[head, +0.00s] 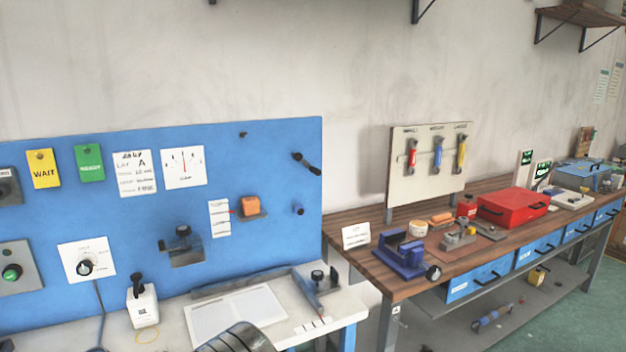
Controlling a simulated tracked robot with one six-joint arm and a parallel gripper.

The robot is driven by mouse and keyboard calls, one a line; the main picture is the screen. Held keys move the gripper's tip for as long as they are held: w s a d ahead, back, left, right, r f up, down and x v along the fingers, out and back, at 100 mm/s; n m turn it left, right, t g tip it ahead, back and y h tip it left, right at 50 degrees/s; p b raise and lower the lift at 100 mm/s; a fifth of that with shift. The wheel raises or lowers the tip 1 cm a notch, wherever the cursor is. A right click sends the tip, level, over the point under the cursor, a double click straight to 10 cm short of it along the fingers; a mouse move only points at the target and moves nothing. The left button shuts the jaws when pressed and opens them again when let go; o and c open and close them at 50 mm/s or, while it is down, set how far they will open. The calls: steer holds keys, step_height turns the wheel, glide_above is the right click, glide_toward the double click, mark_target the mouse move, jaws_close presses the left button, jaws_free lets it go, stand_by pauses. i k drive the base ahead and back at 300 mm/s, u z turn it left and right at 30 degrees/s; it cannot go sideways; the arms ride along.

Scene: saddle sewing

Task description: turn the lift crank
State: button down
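A small black crank-like handle (305,163) sticks out of the blue panel (225,150) near its upper right edge; it looks like the lift crank, though no label names it. It slants down to the right. Below it, an orange block (250,206) sits on a small grey carriage (250,216) beside a white scale card (219,218) with a red pointer. My gripper does not show. A dark ribbed curved part at the bottom edge may be mine; I cannot tell.
A black clamp (184,246) juts from the panel. A white bench (170,338) holds a paper sheet (236,312) and a white bottle (142,304). A wooden workbench (365,262) with a red toolbox (513,206) stands at right.

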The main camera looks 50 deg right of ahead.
mark_target(297, 155)
steer(key=z, duration=0.25)
steer(key=i, duration=1)
steer(key=z, duration=0.05)
